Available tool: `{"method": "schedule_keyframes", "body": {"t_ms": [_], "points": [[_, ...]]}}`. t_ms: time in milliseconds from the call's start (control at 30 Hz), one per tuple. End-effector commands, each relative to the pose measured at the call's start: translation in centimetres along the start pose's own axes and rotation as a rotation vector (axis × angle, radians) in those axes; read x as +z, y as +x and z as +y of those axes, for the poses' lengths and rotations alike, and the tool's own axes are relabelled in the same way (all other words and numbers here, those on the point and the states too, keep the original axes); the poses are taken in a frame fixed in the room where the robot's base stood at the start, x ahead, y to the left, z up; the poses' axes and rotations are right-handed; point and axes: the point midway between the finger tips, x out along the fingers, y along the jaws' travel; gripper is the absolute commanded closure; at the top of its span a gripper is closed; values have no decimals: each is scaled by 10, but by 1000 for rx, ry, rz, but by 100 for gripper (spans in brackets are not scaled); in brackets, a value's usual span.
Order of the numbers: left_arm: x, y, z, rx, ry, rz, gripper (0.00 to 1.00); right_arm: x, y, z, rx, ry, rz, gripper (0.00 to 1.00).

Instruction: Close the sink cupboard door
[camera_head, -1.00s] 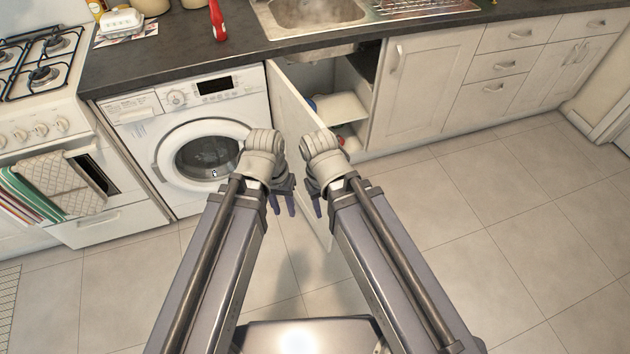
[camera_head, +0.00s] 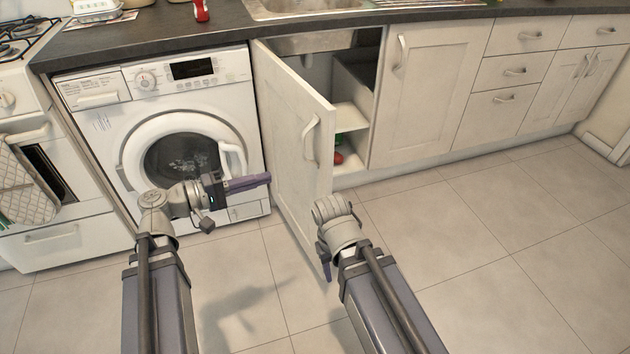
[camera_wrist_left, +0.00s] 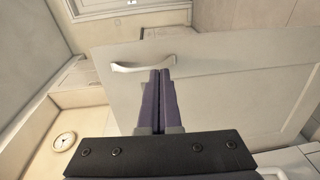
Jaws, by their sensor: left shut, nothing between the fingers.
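The white sink cupboard door (camera_head: 290,125) stands open, swung out from its left edge beside the washer. Its bar handle (camera_head: 311,137) is near the free edge. My left gripper (camera_head: 250,184) is shut and empty, on the outer side of the door, its fingers pointing right at the door's face. In the left wrist view the fingers (camera_wrist_left: 161,85) overlap the door panel (camera_wrist_left: 225,85), with the handle (camera_wrist_left: 143,66) just left of the tips; I cannot tell if they touch. My right gripper (camera_head: 325,262) points down by the door's lower free corner; its fingers are mostly hidden.
The washer (camera_head: 185,120) stands left of the door, the stove (camera_head: 20,150) further left. The open cupboard shows a shelf (camera_head: 349,117) and a red item (camera_head: 338,158). A closed cupboard (camera_head: 425,95) and drawers (camera_head: 515,72) are to the right. The tiled floor (camera_head: 470,235) is clear.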

Motion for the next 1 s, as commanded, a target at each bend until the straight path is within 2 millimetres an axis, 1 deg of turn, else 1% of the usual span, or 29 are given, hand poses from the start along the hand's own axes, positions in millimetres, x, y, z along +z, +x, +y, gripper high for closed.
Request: {"method": "schedule_keyframes", "body": {"t_ms": [33, 200, 333, 433, 567, 800, 1000], "points": [[-4, -5, -6, 27, -3, 16, 100, -1, 11, -1, 0, 0, 0, 50], [-10, -13, 0, 71, -8, 37, 100, -1, 15, -1, 0, -1, 0, 50], [-10, -11, 2, 73, -8, 37, 100, -1, 13, -1, 0, -1, 0, 50], [-10, -3, 2, 72, -8, 35, 100, -1, 13, -1, 0, -1, 0, 50], [-10, 18, 4, 72, -8, 31, 100, -1, 13, -1, 0, -1, 0, 50], [-12, 68, 7, 71, -7, 31, 100, -1, 14, -1, 0, -1, 0, 50], [-14, 102, 9, 71, -7, 32, 100, -1, 14, -1, 0, -1, 0, 50]]}}
